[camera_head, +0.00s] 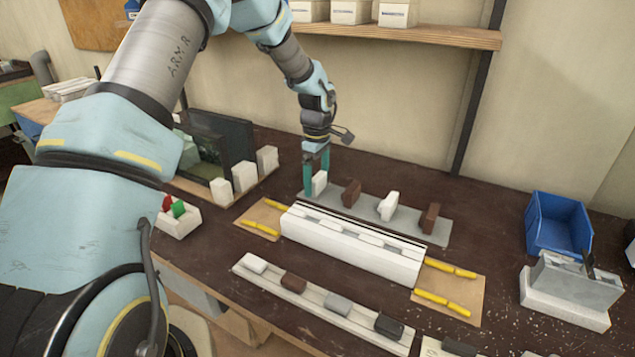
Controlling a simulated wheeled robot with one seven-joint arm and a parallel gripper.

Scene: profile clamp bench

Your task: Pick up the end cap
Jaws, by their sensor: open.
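Several small upright blocks that look like end caps stand in a row on a grey strip (374,213) at the back of the bench. They are a white one (319,184) at the left, a brown one (351,193), another white one (388,206) and another brown one (430,217). My gripper (315,181) points down with its teal fingers apart at the leftmost white block. The fingers partly cover that block, and I cannot tell whether they touch it.
A long white profile clamp (350,250) lies in front, with yellow-handled tools (447,267) at its ends. A front rail (320,303) carries several small blocks. A blue bin (557,225) and grey block fixture (570,290) stand right. Dark panels and white blocks (221,192) stand left.

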